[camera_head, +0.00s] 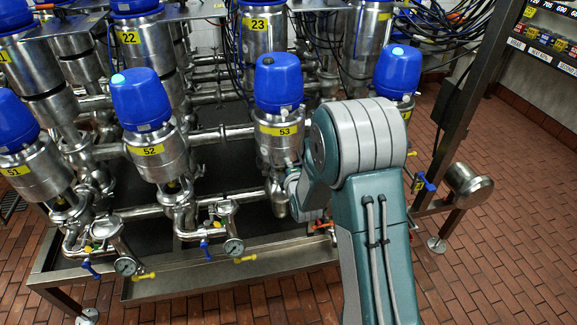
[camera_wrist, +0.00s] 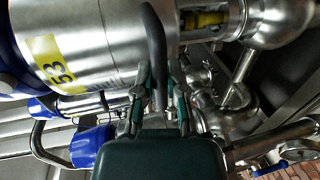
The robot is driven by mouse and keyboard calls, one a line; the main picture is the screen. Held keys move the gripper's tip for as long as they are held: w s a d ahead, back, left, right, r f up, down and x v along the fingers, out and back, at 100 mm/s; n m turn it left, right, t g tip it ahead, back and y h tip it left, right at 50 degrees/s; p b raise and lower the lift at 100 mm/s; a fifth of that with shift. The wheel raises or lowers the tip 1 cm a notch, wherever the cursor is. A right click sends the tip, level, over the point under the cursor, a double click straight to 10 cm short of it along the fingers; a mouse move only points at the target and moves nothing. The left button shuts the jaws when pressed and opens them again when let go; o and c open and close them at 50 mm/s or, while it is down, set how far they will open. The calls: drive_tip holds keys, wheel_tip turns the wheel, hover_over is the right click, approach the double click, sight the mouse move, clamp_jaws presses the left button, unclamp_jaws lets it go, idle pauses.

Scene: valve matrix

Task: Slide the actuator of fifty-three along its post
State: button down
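The actuator of fifty-three has a blue cap (camera_head: 279,82) on a steel cylinder with a yellow "53" label (camera_head: 283,130). It stands upright in the head view, just left of my arm. In the wrist view its steel body (camera_wrist: 105,45) and label (camera_wrist: 57,62) fill the upper left, turned sideways. My gripper (camera_wrist: 160,68) is close beside the steel body, its two fingers apart. A dark curved bar or hose (camera_wrist: 155,45) lies between the fingers; I see no clear grip on it. In the head view the gripper is hidden behind my arm.
Actuator 52 (camera_head: 142,100) stands to the left, and another blue-capped one (camera_head: 398,72) to the right. Steel pipes and gauges (camera_head: 234,248) sit below, above a metal tray edge (camera_head: 200,286). A frame post (camera_head: 463,120) stands at right. Brick floor is open in front.

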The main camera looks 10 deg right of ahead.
drive_tip(key=shift+d, duration=0.1)
wheel_tip(320, 180, up, 18)
drive_tip(key=shift+d+f, duration=0.1)
drive_tip(key=shift+f, duration=0.15)
idle(0.5)
drive_tip(key=c, duration=0.7)
unclamp_jaws()
drive_tip(key=shift+c, duration=0.2)
drive_tip(key=shift+o, duration=0.3)
drive_tip(key=shift+d, duration=0.25)
drive_tip(key=shift+a, duration=0.1)
drive_tip(key=shift+s+a, duration=0.2)
drive_tip(key=shift+s, duration=0.2)
drive_tip(key=v, duration=1.1)
drive_tip(key=shift+d, duration=0.2)
